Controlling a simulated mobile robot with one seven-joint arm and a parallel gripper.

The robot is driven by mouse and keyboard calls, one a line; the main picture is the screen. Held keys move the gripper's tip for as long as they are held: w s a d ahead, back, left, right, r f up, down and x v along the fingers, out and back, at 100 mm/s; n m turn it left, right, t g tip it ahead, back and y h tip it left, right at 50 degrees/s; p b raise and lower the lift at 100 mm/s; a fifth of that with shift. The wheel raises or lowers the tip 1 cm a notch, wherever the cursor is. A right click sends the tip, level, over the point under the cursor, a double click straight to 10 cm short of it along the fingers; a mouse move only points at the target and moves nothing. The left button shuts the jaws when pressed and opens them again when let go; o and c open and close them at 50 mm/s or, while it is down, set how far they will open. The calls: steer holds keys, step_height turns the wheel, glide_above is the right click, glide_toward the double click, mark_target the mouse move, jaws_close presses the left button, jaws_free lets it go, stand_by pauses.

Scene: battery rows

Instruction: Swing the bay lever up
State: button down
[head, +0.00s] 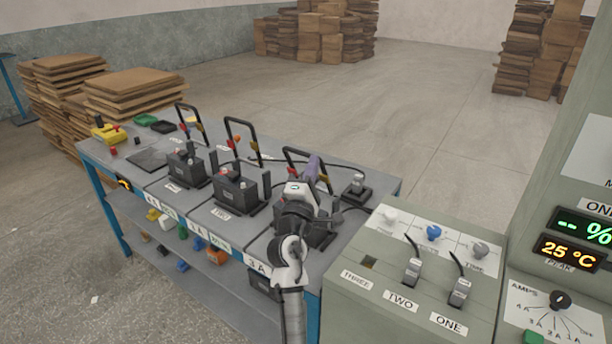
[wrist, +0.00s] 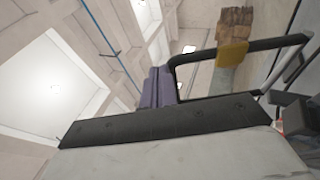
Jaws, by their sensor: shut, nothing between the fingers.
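Several black hoop-shaped levers stand at the bays on the bench. The lever at the nearest, right-hand bay (head: 292,150) rises behind my gripper (head: 313,162), and its lower part is hidden by my arm. In the wrist view this black lever (wrist: 188,62) has a yellow clip (wrist: 232,55) on its bar. My gripper's purple fingers (wrist: 157,86) are shut and empty, close beside the lever; I cannot tell whether they touch it. The battery (head: 320,232) in that bay is mostly hidden by my wrist. The middle lever (head: 228,125) and the left lever (head: 178,110) stand upright.
The middle battery (head: 236,190) and left battery (head: 187,167) sit on the grey bench. A charger panel (head: 345,310) at the right has plugs in TWO and ONE. A black plug block (head: 357,190) lies on the bench's right end.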

steer(key=shift+w+d+r+p, duration=0.15)
steer(key=shift+w+d+r, duration=0.3)
steer(key=shift+w, duration=0.15)
steer(key=shift+w+d+r+p, duration=0.15)
steer(key=shift+w+d+r, duration=0.15)
steer(key=shift+w+d, duration=0.25)
steer(key=shift+w+d+r+p, duration=0.15)
steer(key=shift+w+d+r, duration=0.25)
steer(key=shift+w, duration=0.25)
